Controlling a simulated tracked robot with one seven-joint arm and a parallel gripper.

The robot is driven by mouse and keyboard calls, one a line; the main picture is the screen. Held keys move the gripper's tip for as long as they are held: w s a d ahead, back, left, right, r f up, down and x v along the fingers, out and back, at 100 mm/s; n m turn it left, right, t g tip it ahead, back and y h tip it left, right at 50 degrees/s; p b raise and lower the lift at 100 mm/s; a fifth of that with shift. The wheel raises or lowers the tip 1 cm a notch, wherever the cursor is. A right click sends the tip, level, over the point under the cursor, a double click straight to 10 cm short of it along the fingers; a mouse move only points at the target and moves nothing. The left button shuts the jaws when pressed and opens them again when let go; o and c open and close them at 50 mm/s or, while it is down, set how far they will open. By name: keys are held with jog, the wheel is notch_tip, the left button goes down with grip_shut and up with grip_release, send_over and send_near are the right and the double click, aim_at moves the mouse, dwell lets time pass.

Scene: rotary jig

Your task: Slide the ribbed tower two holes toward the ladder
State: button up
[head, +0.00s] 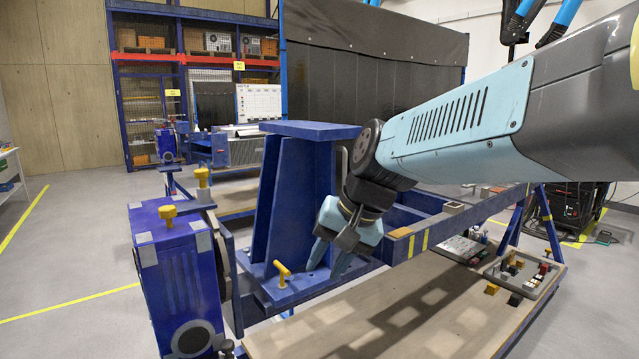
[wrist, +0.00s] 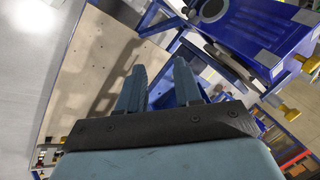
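The ribbed tower (head: 290,200), a blue upright with side ribs, a flat top plate and a foot plate, stands upright on the blue jig frame. A yellow pin (head: 282,273) stands in the front of its foot plate. My gripper (head: 331,262) points down just right of the tower's lower part, above the foot plate's right end. Its two fingers are apart; in the wrist view (wrist: 158,82) a gap shows between them, with no clear object gripped. Whether a finger touches the tower cannot be told. I cannot pick out a ladder with certainty.
A blue headstock (head: 180,270) with yellow knobs stands left of the tower; it also shows in the wrist view (wrist: 270,38). A long blue beam (head: 455,222) with yellow marks runs right. A wooden board (head: 390,310) lies below, with a parts tray (head: 520,275) at right.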

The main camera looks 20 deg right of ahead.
jog(key=w+d+r+m+t+y, duration=0.1)
jog(key=w+d+m+y, duration=0.1)
jog(key=w+m+y, duration=0.45)
jog(key=m+t+h, duration=0.3)
jog(key=m+t, duration=0.9)
jog(key=m, duration=0.7)
send_near(345, 170)
jog(key=x, duration=1)
jog(key=shift+w+f, duration=0.15)
jog(key=shift+w, duration=0.2)
jog(key=shift+d, duration=0.1)
jog(key=shift+c, duration=0.5)
grip_shut()
